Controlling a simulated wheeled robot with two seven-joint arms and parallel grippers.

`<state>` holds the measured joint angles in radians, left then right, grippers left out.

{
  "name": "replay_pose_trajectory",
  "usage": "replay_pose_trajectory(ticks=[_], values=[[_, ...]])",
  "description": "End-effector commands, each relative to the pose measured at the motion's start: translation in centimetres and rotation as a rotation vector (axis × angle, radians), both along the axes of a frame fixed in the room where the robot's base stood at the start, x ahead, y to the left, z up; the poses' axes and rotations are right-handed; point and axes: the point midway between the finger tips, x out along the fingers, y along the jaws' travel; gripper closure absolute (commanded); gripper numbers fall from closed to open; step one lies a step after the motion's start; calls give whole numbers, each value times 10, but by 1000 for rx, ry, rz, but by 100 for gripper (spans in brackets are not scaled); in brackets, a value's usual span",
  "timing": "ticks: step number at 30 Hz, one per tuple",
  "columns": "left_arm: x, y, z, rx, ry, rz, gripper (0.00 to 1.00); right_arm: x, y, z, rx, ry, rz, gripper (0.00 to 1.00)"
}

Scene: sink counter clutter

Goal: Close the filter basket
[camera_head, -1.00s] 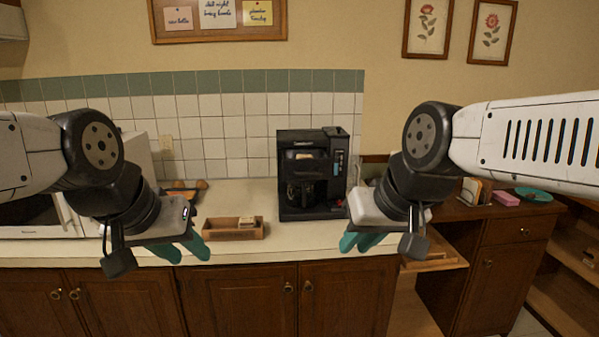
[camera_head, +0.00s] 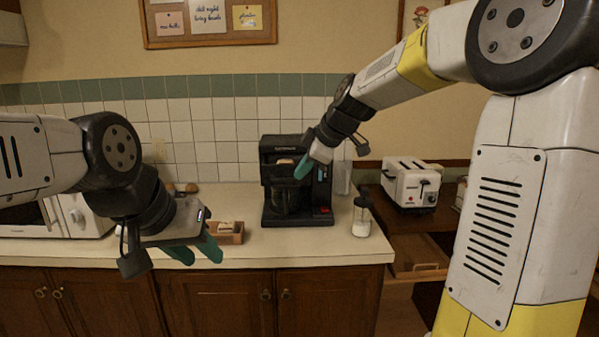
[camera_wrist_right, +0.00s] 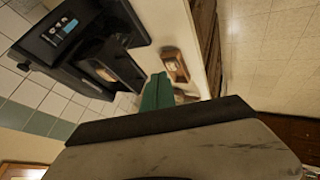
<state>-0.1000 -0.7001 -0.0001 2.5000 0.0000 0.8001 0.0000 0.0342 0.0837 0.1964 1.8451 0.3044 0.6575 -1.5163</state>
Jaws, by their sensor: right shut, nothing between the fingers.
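The black coffee maker (camera_head: 268,190) stands on the counter against the tiled wall; it also shows in the right wrist view (camera_wrist_right: 75,35). Its filter basket (camera_wrist_right: 108,68), with a tan inside, appears to stick out from the machine's front in the right wrist view. In the head view the basket is partly hidden by my fingers. My right gripper (camera_head: 304,165), with teal fingers (camera_wrist_right: 157,92), is shut and empty at the upper front of the machine, close to the basket. Contact cannot be told. My left gripper (camera_head: 195,253) is open and empty before the counter's front edge.
A wooden tray (camera_head: 232,239) stands left of the machine, partly behind my left gripper. A white toaster (camera_head: 405,188) is on the lower wooden surface. A white microwave (camera_head: 85,215) is at left.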

Motion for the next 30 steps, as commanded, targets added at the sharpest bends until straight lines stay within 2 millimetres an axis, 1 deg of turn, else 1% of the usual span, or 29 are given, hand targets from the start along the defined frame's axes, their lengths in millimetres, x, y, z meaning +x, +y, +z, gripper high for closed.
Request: replay_pose_trajectory(ticks=[1, 6, 10, 12, 13, 15, 19, 23, 30], values=[[0, 0, 0, 0, 0, 0, 64, 4, 5, -9, 0, 6, 2, 100], [0, 0, 0, 0, 0, 0, 64, 22, 20, -38, 0, 7, 1, 100], [0, 0, 0, 0, 0, 0, 64, 36, 31, -59, 0, 7, 2, 100], [0, 0, 0, 0, 0, 0, 64, 44, 36, -66, 0, 3, 0, 100], [0, 0, 0, 0, 0, 0, 64, 51, 35, -62, 1, 0, -1, 100], [0, 0, 0, 0, 0, 0, 64, 61, 34, -60, 0, 1, 0, 100], [0, 0, 0, 0, 0, 0, 64, 73, 34, -57, 1, 2, -1, 100], [0, 0, 0, 0, 0, 0, 64, 79, 33, -55, 0, 1, -2, 100], [0, 0, 0, 0, 0, 0, 64, 79, 33, -55, 0, 2, -2, 100]])
